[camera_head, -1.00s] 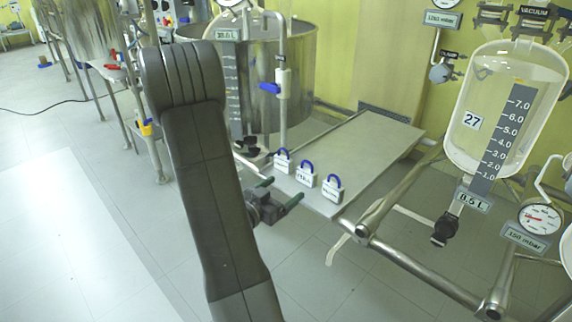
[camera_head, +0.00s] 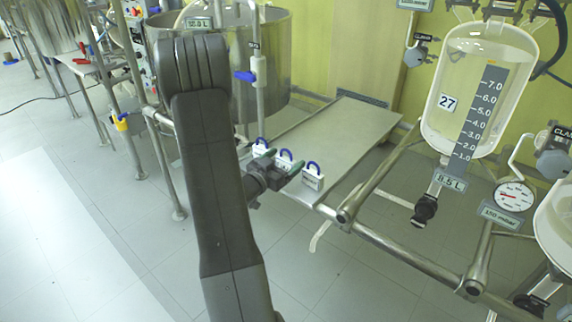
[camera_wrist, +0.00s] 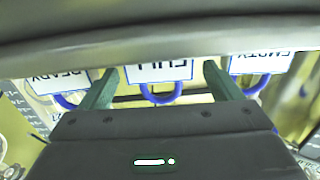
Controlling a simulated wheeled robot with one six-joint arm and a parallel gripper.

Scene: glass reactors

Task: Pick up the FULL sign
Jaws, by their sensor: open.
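The FULL sign (camera_wrist: 160,72) is a small white plate with a blue loop handle, lettered upside down in the wrist view. It is the middle of three signs, and in the head view the middle sign (camera_head: 284,161) stands at the near edge of a grey platform, partly hidden by my gripper. My gripper (camera_head: 281,163) has green fingers and is open. In the wrist view, one finger of my gripper (camera_wrist: 160,84) shows on each side of the FULL sign and its blue loop, with gaps. I cannot tell whether the fingers touch it.
The READY sign (camera_wrist: 58,82) and the EMPTY sign (camera_wrist: 262,62) stand close on either side, just outside my fingers. The grey platform (camera_head: 345,135) is bare behind the signs. Metal frame pipes (camera_head: 410,262) and a glass vessel (camera_head: 480,90) are at the right.

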